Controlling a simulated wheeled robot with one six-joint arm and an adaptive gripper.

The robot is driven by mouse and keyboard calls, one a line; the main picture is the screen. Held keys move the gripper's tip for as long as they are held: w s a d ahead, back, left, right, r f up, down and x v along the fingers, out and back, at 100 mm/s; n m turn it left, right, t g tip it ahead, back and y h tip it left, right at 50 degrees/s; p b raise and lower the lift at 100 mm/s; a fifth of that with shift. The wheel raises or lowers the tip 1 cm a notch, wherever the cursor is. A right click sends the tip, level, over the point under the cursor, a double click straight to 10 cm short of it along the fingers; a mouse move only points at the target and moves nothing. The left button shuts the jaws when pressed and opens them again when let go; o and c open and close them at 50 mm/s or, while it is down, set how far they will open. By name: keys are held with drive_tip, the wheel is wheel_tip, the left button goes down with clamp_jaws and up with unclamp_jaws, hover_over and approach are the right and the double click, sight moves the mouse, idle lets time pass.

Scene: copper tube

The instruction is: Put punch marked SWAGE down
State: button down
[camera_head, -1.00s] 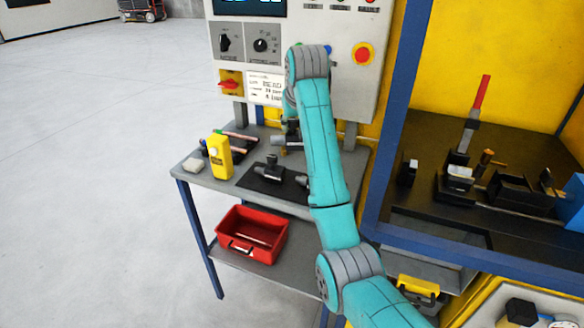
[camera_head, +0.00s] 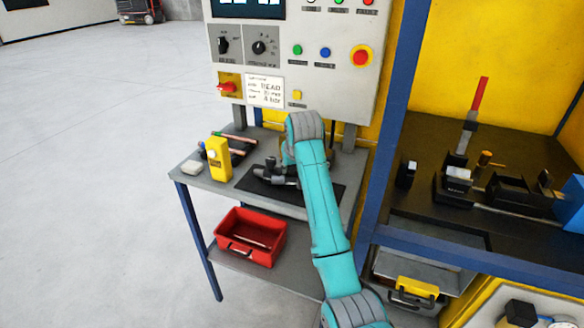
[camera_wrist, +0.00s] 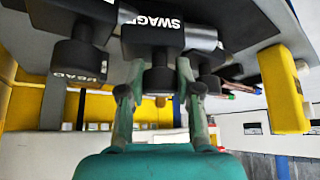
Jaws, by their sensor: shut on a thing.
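The punch marked SWAGE (camera_wrist: 155,38) is a dark block with white lettering in the wrist view. My gripper (camera_wrist: 160,76) is shut on its lower-shown stem, with one green finger on each side. A punch marked BEAD (camera_wrist: 80,62) stands to its left, and another dark punch (camera_wrist: 208,58) is close on its right. In the head view my arm hides the gripper and the SWAGE punch; dark punches (camera_head: 272,167) show on the black mat (camera_head: 328,193) beside it. Whether the held punch touches the mat cannot be told.
The grey bench (camera_head: 208,180) carries a yellow bottle (camera_head: 220,160), also at the right in the wrist view (camera_wrist: 280,88). A red bin (camera_head: 250,236) is on the lower shelf. A control panel (camera_head: 330,70) rises behind; a blue-framed cell (camera_head: 385,130) stands at right.

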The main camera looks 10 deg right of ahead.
drive_tip(key=shift+f, duration=0.15)
drive_tip(key=shift+f, duration=0.1)
drive_tip(key=c, duration=0.8)
unclamp_jaws()
drive_tip(key=v, duration=1.2)
